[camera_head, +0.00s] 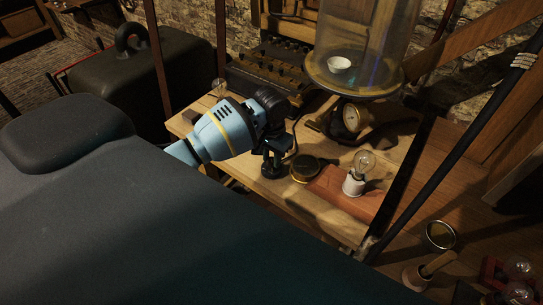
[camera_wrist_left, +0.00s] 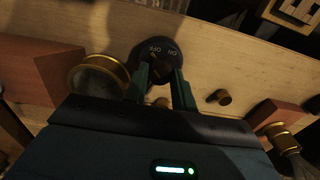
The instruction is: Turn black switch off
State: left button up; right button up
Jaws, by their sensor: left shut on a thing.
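The black switch (camera_wrist_left: 158,47) is a round black dial with white OFF and ON lettering, seen at the top middle of the left wrist view. My left gripper (camera_wrist_left: 160,78) reaches over it, its two dark fingers on either side of the switch's small middle part and shut on it. The fingers partly hide that part, and I cannot tell clearly which label it points to. In the head view my left gripper (camera_head: 272,163) points down at the wooden table, and the switch is mostly hidden there. My right gripper is not in view.
A brass-rimmed round dial (camera_head: 305,169) stands close beside the gripper. A bulb in a white socket (camera_head: 353,183) stands on a reddish board. A glass bell jar (camera_head: 365,45) with a gauge (camera_head: 353,117) below is behind. A dark box (camera_head: 268,75) stands at the back.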

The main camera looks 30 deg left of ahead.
aim_at(272, 160)
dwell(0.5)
pick_arm(q)
jog(key=o, duration=1)
notch_tip(272, 160, up, 8)
jog(key=shift+f, duration=0.1)
